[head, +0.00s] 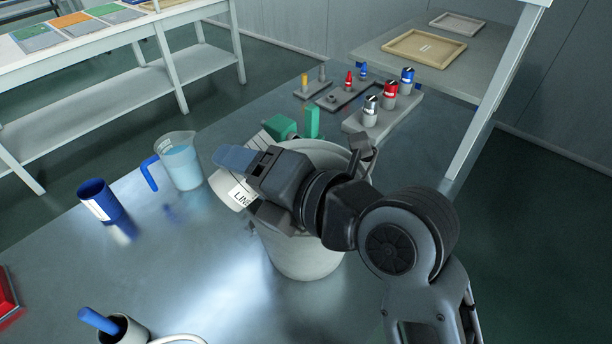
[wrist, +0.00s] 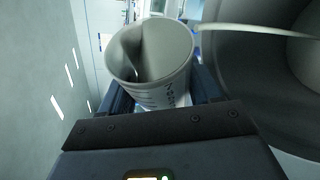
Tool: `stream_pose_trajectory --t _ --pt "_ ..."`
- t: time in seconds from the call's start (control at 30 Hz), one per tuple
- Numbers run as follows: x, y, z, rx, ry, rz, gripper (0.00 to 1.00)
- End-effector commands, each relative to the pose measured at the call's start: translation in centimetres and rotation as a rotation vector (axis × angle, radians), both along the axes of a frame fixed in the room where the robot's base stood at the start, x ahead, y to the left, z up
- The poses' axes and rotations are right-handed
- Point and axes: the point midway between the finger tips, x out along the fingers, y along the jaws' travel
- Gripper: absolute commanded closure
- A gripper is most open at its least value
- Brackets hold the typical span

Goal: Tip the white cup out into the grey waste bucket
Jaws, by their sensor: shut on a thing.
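The white cup (head: 229,190), with dark lines and lettering on its side, is held at the left rim of the grey waste bucket (head: 303,258). My gripper (head: 252,182) is shut on it and hides much of it in the head view. In the wrist view the cup (wrist: 152,92) sits between the two fingers, its round mouth showing and its side tilted. The inside looks grey with a dark patch; I cannot tell what it holds. The bucket's wide opening (wrist: 235,60) lies right beside the cup there. My arm covers most of the bucket's mouth in the head view.
A clear jug of pale blue liquid (head: 182,163) and a blue cup (head: 100,203) stand left of the bucket. Green blocks (head: 311,121) and racks with coloured knobs (head: 385,112) are behind it. A dark pot with a blue handle (head: 122,330) is at the front left.

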Motion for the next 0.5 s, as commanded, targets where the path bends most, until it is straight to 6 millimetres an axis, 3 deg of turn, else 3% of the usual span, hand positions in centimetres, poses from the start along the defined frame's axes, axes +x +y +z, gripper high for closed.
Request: stream_pose_trajectory --t 0.5 --pt "0.05 -0.07 0.27 0.029 0.021 0.000 0.77"
